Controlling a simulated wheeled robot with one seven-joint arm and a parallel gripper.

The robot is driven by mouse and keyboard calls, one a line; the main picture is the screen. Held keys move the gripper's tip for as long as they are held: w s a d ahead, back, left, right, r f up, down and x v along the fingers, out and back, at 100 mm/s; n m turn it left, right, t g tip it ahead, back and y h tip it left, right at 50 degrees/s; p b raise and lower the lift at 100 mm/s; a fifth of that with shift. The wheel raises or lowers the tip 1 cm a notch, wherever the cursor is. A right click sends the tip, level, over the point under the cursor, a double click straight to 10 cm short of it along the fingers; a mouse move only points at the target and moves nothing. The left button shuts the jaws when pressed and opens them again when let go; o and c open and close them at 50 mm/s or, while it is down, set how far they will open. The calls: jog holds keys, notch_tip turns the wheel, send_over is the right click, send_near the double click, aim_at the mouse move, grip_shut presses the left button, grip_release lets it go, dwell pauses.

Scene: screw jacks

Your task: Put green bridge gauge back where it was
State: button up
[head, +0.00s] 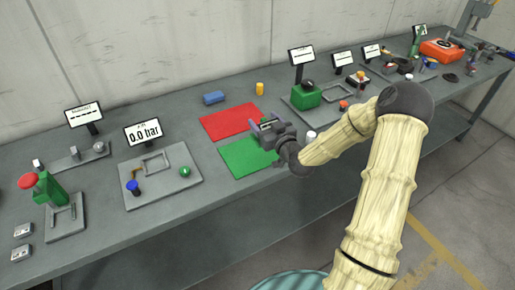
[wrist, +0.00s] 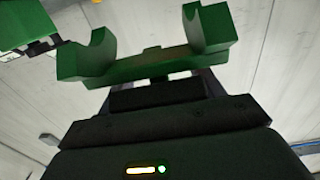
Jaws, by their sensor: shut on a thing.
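The green bridge gauge (wrist: 150,65) fills the upper part of the wrist view, a bar with two upright ends and curved inner faces. My gripper (wrist: 158,82) is shut on the middle of its bar. In the head view my gripper (head: 268,127) hangs over the border of the red mat (head: 229,120) and the green mat (head: 244,159). The gauge cannot be made out clearly there. Where the gauge stood before is not shown.
A plate with a green block (head: 306,97) stands to the right of my gripper. A plate with a frame (head: 158,182) and a 0.0 bar display (head: 143,132) stand left. A blue block (head: 214,97) and a yellow cylinder (head: 260,88) lie behind the mats.

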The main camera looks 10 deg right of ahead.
jog(key=shift+s+a, duration=0.1)
jog(key=shift+s, duration=0.35)
jog(key=f, duration=0.4)
jog(key=shift+a+f+p, duration=0.25)
jog(key=shift+f+p, duration=0.05)
jog(key=shift+p, duration=0.1)
jog(key=shift+w+d+f, duration=0.1)
jog(key=shift+d+f, duration=0.1)
jog(key=shift+f, duration=0.3)
jog(key=shift+f+p, duration=0.3)
jog(key=shift+f, duration=1.8)
jog(key=shift+f, duration=0.2)
jog(key=o, duration=1.3)
jog(key=shift+o, duration=0.2)
